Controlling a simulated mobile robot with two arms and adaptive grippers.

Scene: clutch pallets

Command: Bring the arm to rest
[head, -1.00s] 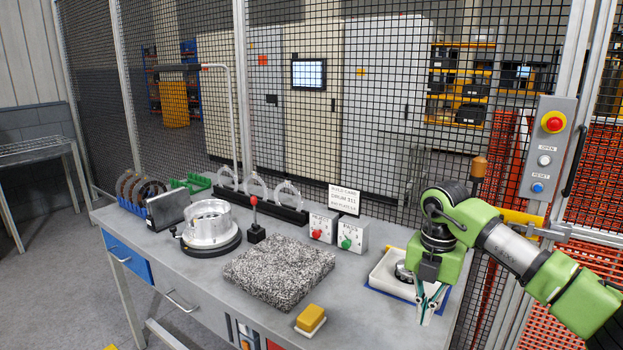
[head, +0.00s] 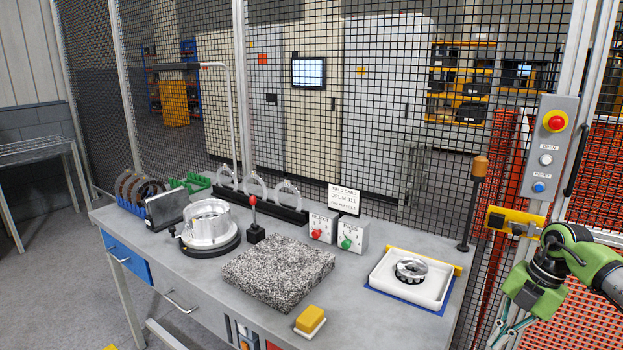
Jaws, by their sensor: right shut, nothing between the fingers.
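My right gripper (head: 503,334) is at the lower right, past the right end of the bench, with its fingers pointing down. It is shut and holds nothing. Part of the fingers is cut off by the bottom edge of the picture. The green and grey right arm (head: 592,262) comes in from the right edge. My left gripper is not in the picture.
On the grey bench (head: 210,283) are a white tray (head: 383,281) with a dark metal ring part (head: 411,270), a granite block (head: 280,272), a metal drum (head: 208,226) and a yellow block (head: 310,318). Mesh fencing and a button post (head: 548,150) stand close to the arm.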

